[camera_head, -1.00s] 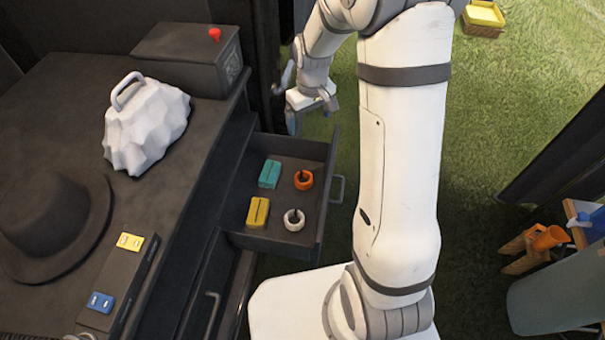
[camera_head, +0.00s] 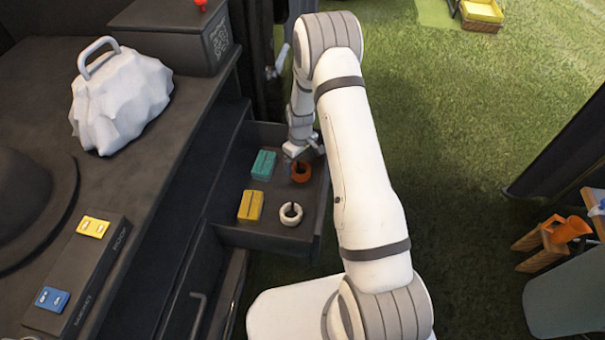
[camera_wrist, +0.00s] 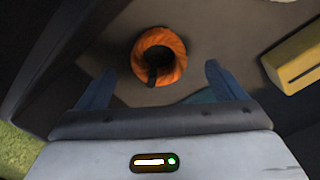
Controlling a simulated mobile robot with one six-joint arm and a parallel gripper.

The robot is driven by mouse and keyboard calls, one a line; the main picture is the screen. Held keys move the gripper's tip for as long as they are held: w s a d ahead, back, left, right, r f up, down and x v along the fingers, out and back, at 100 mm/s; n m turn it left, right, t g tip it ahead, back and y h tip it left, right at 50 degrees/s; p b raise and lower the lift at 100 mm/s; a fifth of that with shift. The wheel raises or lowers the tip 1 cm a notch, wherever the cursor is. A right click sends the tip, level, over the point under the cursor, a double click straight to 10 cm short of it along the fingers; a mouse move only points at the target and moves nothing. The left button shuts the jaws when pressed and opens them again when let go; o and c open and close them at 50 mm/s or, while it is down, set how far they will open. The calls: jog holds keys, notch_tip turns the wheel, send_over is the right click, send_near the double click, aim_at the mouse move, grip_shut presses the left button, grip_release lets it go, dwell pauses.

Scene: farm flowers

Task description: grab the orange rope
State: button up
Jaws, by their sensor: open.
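The orange rope (camera_head: 301,171) is a small coiled ring lying in the open dark drawer (camera_head: 262,237). In the wrist view the orange rope (camera_wrist: 160,55) lies ahead of my gripper (camera_wrist: 158,88), roughly centred between the two blue fingers. The fingers are spread apart with nothing between them. In the head view my gripper (camera_head: 300,150) is over the far right part of the drawer, just beyond the rope. The fingertips are too small to make out clearly there.
The drawer also holds a teal block (camera_head: 263,165), a yellow block (camera_head: 250,205) and a white rope coil (camera_head: 291,214). A white lumpy bag (camera_head: 120,98), a black hat (camera_head: 35,205) and a dark box (camera_head: 185,35) stand on the counter. Grass lies to the right.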

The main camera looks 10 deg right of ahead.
aim_at(301, 168)
notch_tip(301, 168, down, 5)
jog(key=shift+r+b, duration=0.1)
jog(key=shift+b, duration=0.7)
jog(key=shift+r, duration=0.1)
jog(key=c, duration=1.2)
